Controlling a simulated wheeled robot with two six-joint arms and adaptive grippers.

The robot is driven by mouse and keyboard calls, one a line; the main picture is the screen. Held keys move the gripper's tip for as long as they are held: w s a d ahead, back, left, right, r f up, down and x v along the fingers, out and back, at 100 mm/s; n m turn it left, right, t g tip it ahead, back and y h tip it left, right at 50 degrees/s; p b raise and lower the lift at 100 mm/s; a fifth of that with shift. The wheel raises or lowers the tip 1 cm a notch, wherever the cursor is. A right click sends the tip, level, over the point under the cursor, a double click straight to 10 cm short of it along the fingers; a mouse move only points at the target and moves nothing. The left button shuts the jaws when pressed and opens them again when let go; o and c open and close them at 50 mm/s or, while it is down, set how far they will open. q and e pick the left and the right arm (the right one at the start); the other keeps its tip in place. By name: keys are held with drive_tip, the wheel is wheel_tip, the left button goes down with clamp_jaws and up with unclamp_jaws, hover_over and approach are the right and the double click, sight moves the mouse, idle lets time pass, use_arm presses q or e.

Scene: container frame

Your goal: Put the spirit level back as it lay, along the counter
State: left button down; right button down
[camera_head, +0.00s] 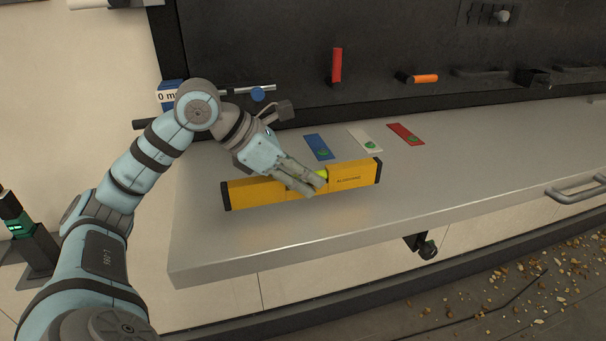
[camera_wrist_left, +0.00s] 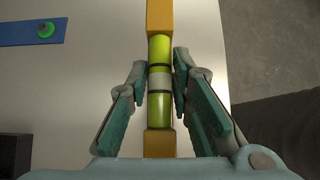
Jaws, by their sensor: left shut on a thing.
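The spirit level (camera_head: 345,179) is a long yellow bar with black end caps and a yellow-green vial in its middle. It lies roughly lengthwise along the counter (camera_head: 225,245), its right end a little farther back. My left gripper (camera_head: 313,186) is shut on its middle. In the left wrist view, the fingers (camera_wrist_left: 161,78) stand on both sides of the vial section of the level (camera_wrist_left: 160,15). A faint orange reflection shows on the counter below the bar, apart from its lower edge, so it looks slightly raised. My right gripper is not in view.
Blue (camera_head: 319,147), white (camera_head: 365,139) and red (camera_head: 405,134) strips with green round pieces lie behind the level. A dark tool panel (camera_head: 290,50) rises at the back. The counter's front edge is close, and the counter to the right is clear.

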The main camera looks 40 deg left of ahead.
use_arm(q)
drive_tip(key=shift+s+f+b, duration=0.1)
drive_tip(key=shift+f+b, duration=0.25)
drive_tip(key=shift+f, duration=0.4)
drive_tip(key=shift+s+f, duration=0.15)
drive_tip(key=shift+s, duration=0.05)
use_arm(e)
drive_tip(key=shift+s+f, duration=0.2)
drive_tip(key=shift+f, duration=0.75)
use_arm(q)
drive_tip(key=shift+w, duration=0.1)
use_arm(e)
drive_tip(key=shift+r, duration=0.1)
use_arm(q)
drive_tip(key=shift+f+b, duration=0.6)
drive_tip(key=shift+b, duration=0.05)
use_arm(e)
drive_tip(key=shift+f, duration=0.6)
use_arm(q)
drive_tip(key=c, duration=1.3)
unclamp_jaws()
drive_tip(key=shift+c, duration=0.2)
